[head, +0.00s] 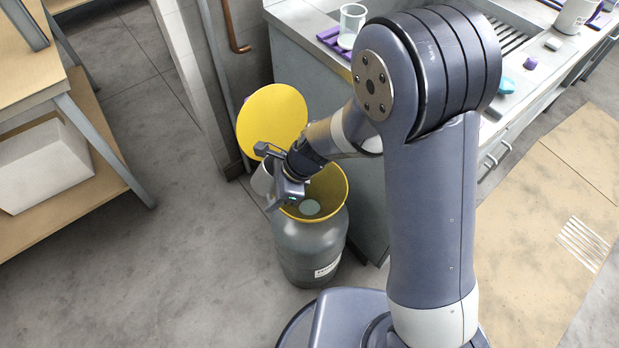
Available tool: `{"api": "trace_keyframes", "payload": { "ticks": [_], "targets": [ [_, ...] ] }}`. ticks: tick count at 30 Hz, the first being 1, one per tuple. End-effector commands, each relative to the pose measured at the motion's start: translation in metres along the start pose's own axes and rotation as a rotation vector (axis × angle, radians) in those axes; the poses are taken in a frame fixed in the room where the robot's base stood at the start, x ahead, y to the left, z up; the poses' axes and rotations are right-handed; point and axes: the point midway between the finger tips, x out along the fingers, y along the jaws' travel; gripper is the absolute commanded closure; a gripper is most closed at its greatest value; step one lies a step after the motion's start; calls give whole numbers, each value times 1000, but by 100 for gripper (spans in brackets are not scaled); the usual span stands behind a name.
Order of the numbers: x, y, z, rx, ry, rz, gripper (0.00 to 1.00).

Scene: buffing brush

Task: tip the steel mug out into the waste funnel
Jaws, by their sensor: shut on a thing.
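The waste funnel (330,190) is a wide yellow cone set in the top of a grey drum (310,250), with its round yellow lid (272,118) standing open behind it. A pale round patch shows at the bottom of the funnel; I cannot tell if it is the hole or something in it. My gripper (277,185) is at the left side of the funnel's rim, shut on the steel mug (262,179). Only a light grey part of the mug shows, left of the gripper. The rest is hidden, so its tilt and contents cannot be told.
A lab bench with a sink (480,15) stands behind my arm, holding a glass beaker (351,22) and several small items. A wooden shelf unit with a white bin (45,165) is at the left. A copper pipe (232,25) runs down the wall. The floor between is clear.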

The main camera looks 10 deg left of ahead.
Motion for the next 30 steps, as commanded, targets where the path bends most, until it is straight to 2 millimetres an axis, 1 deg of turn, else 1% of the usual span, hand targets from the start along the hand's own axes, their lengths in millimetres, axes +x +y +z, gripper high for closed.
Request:
{"api": "trace_keyframes", "payload": {
  "ticks": [1, 5, 30],
  "targets": [
    [-4, 1, 4, -1, 13, 2, 95],
    [-4, 1, 8, -3, 46, -2, 95],
    [12, 2, 14, -10, 250, -20, 95]
  ]
}}
